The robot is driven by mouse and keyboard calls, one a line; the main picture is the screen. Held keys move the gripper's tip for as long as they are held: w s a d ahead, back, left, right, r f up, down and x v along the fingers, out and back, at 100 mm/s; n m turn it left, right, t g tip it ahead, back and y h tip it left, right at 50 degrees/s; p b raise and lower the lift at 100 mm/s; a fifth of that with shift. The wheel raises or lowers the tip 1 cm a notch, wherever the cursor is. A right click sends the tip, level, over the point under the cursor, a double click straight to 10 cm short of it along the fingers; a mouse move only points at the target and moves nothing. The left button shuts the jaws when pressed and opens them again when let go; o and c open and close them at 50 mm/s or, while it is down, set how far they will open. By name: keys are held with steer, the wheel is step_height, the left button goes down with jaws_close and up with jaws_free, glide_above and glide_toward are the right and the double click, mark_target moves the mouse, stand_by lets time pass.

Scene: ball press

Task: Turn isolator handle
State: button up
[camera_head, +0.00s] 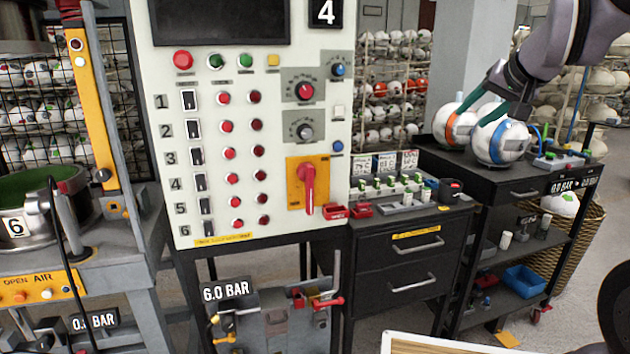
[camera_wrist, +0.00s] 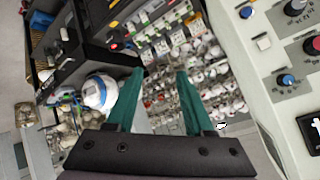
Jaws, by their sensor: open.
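The isolator handle (camera_head: 308,186) is a red lever on a yellow plate (camera_head: 294,170), at the lower right of the white control panel (camera_head: 170,100). Its grip hangs downward. My gripper (camera_head: 484,106) is in the upper right of the head view, in front of the balls on the black cart and well to the right of the handle. In the wrist view my gripper (camera_wrist: 158,85) shows two green fingers spread apart with nothing between them. The isolator handle does not show clearly in the wrist view; part of the panel (camera_wrist: 262,60) shows at its right.
A black drawer cabinet (camera_head: 405,262) with small parts on top stands right of the panel. A black cart (camera_head: 500,180) holds white balls, one with a blue band (camera_head: 502,140). A press with a yellow post (camera_head: 92,90) stands left. Space before the panel looks clear.

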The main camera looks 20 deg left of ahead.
steer(key=w+a+f+n+t+y, duration=0.1)
steer(key=w+a+f, duration=0.2)
steer(key=a, duration=0.2)
steer(key=w+a+f+t, duration=0.1)
steer(key=w+a+f, duration=0.15)
steer(key=a, duration=0.25)
steer(key=n+t+y, duration=0.4)
steer(key=n+y, duration=0.1)
steer(key=n, duration=0.2)
glide_toward(311, 180)
steer(key=shift+n+g, duration=0.3)
steer(key=x, duration=1.1)
steer(key=shift+w+r, duration=0.2)
steer(key=shift+w, duration=0.05)
jaws_close()
